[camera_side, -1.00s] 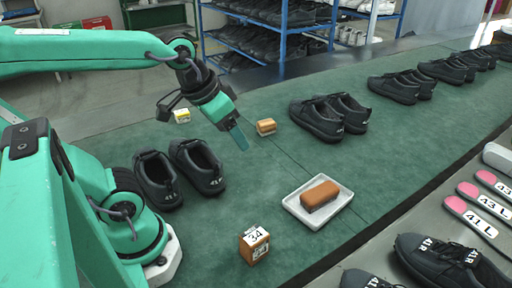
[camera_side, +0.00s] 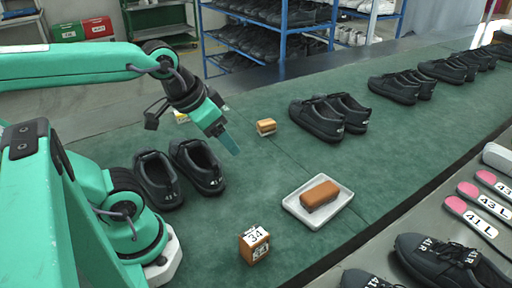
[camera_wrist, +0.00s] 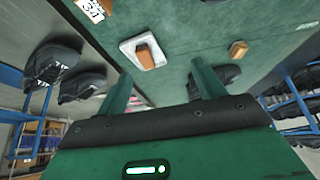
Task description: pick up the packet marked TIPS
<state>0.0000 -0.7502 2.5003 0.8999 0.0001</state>
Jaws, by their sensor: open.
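No TIPS marking is readable on any packet. A small yellow packet (camera_side: 182,117) with a pale label lies behind my gripper in the side view, mostly hidden by it. A small tan packet (camera_side: 266,125) with a pale band lies right of my gripper; a tan block shows in the wrist view (camera_wrist: 238,49). My gripper (camera_side: 232,145) is above the green mat, tilted downward, apart from the packets. In the wrist view its two fingers (camera_wrist: 160,88) are spread with nothing between them.
A white tray (camera_side: 291,203) holds a brown block (camera_side: 320,193). An orange-brown box marked 34 (camera_side: 254,246) stands in front. Black shoes (camera_side: 200,168) stand beside my base, and another pair (camera_side: 317,120) stands behind. The green mat is clear between the gripper and tray.

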